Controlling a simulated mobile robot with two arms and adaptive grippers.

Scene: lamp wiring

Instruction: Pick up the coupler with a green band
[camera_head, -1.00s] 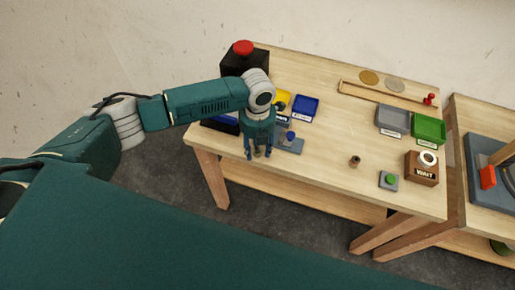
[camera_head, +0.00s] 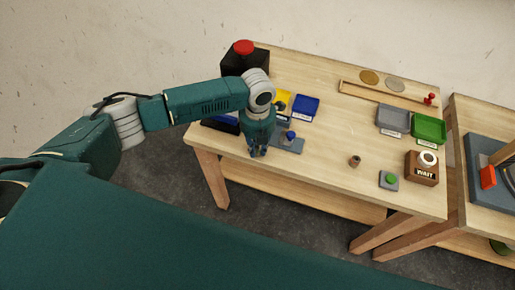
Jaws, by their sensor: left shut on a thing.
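My left gripper (camera_head: 258,153) points down at the front left edge of the wooden table (camera_head: 315,165). Its fingers are closed together on a small thing, which they hide almost wholly. It looks like the coupler, but I cannot make out a green band. A small brown cylinder (camera_head: 354,161) stands alone on the table, well to the right of the gripper; no green band shows on it. My right gripper is not in view.
A grey fixture with a blue knob (camera_head: 291,136) sits just right of the gripper. Blue (camera_head: 305,106), grey (camera_head: 393,120) and green (camera_head: 429,128) bins stand behind. A black box with a red button (camera_head: 243,48), a green button (camera_head: 391,179) and a WAIT box (camera_head: 422,171) also stand there.

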